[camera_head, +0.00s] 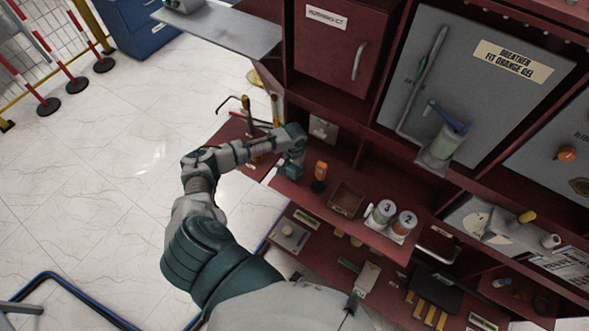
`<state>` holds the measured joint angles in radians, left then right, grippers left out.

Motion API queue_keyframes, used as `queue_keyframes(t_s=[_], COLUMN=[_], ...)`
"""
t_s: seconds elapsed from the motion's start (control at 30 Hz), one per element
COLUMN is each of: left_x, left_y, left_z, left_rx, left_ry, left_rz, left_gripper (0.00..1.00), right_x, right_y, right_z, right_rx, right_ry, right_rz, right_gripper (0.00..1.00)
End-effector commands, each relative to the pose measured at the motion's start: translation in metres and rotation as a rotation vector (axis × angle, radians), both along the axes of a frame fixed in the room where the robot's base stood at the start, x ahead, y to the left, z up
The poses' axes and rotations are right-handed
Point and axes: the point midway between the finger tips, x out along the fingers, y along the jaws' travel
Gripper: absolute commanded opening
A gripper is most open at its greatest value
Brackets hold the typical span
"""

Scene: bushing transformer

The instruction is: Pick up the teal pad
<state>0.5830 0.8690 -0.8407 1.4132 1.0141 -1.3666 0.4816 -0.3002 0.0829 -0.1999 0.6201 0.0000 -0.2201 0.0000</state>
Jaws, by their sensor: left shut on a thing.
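My left arm reaches up from the bottom to the red shelf. My left gripper (292,155) is at the left end of this shelf and is shut on a small teal piece, which looks like the teal pad (289,168). The pad is small and partly hidden by the gripper, so its shape and whether it touches the shelf are unclear. My right gripper is not in view.
Right of the gripper, the red shelf (330,202) holds an orange-topped item (320,170), an open brown box (347,198) and jars numbered 3 (383,212) and 2 (404,221). Hand tools (250,115) stand left of it. A grey breather panel (470,90) rises behind.

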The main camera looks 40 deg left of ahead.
Motion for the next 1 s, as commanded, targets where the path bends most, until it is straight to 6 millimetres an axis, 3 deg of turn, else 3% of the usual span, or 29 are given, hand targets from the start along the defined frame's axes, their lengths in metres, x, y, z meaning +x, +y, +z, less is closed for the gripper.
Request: queue_keyframes(t_s=[0.17,0.47,1.0], left_x=[-0.001,-0.001,-0.1], left_y=[0.001,0.001,-0.09], left_z=[0.001,0.037,0.047], left_rx=[0.003,0.001,0.001], left_ry=[0.004,0.0,0.003], left_rz=[0.0,0.0,-0.003], left_gripper=[0.11,0.11,0.11], right_x=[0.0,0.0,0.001], right_y=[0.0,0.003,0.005], right_z=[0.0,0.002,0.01], right_rx=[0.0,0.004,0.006], right_ry=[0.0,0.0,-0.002], right_rz=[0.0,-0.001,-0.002], right_gripper=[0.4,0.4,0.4])
